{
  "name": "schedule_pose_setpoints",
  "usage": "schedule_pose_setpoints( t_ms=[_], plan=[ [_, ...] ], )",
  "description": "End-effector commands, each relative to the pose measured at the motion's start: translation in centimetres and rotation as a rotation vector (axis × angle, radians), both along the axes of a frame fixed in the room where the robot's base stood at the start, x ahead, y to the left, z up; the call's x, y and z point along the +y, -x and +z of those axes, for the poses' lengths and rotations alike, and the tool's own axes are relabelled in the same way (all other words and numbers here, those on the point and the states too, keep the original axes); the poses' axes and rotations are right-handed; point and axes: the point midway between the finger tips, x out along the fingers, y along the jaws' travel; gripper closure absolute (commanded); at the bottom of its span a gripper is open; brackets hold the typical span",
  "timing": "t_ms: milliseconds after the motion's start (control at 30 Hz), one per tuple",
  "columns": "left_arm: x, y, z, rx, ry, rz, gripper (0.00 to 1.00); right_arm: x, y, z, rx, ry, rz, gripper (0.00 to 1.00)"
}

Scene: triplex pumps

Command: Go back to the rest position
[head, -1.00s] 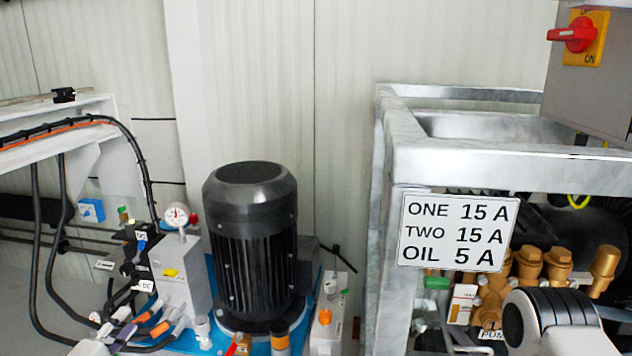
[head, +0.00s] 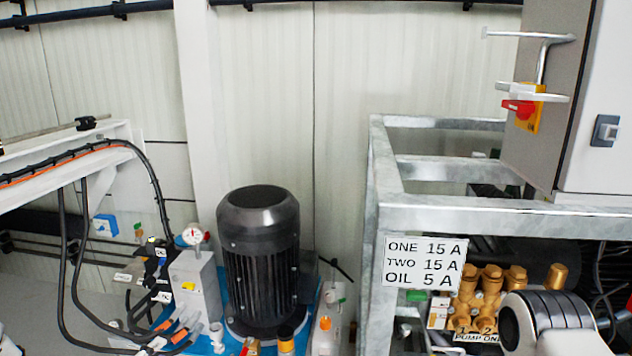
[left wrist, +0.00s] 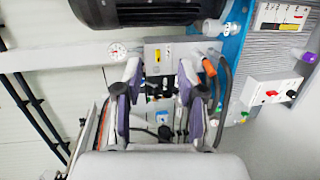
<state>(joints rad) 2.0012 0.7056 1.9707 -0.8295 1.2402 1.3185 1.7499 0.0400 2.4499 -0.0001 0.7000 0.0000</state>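My left gripper (left wrist: 157,95) shows in the left wrist view with its two purple-and-grey fingers apart and nothing held between them. Behind the gap are a grey block and black valve parts, apart from the fingers as far as I can tell. In the head view I cannot make out the left gripper clearly at the lower left. A white and dark ringed link of my right arm shows at the lower right of the head view. My right gripper is not in view.
A black motor (head: 258,262) stands beside a grey block with a gauge (head: 192,236) and hoses. A galvanised frame (head: 480,216) carries a current sign (head: 425,262) with brass pump fittings (head: 485,290) behind. A grey cabinet (head: 600,110) with a red switch (head: 519,109) stands upper right.

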Motion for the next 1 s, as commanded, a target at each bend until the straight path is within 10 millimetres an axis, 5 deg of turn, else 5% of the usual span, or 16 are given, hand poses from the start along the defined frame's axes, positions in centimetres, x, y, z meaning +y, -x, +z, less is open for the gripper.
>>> schedule_pose_setpoints(
  t_ms=[33,233,333,467,600,700,1000],
  plan=[
    [-1.7,0.4,1.9,0.041,-0.006,-0.027,0.6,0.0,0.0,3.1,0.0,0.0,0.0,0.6],
    [-9.8,5.5,3.1,0.307,-0.146,-0.159,0.6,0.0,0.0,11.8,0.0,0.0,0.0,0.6],
    [-13.4,10.9,2.8,0.488,-0.316,-0.267,0.6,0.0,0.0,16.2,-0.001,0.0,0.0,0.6],
    [-15.8,19.6,2.6,0.709,-0.586,-0.455,0.6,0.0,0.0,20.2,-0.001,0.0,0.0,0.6],
    [-15.2,28.4,2.2,0.905,-0.877,-0.705,0.6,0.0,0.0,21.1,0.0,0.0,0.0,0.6],
    [-13.6,32.3,1.9,0.991,-1.017,-0.866,0.6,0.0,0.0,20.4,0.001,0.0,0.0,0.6],
    [-13.1,33.5,1.9,0.955,-1.141,-1.056,0.6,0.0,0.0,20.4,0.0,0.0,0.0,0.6]
  ],
)
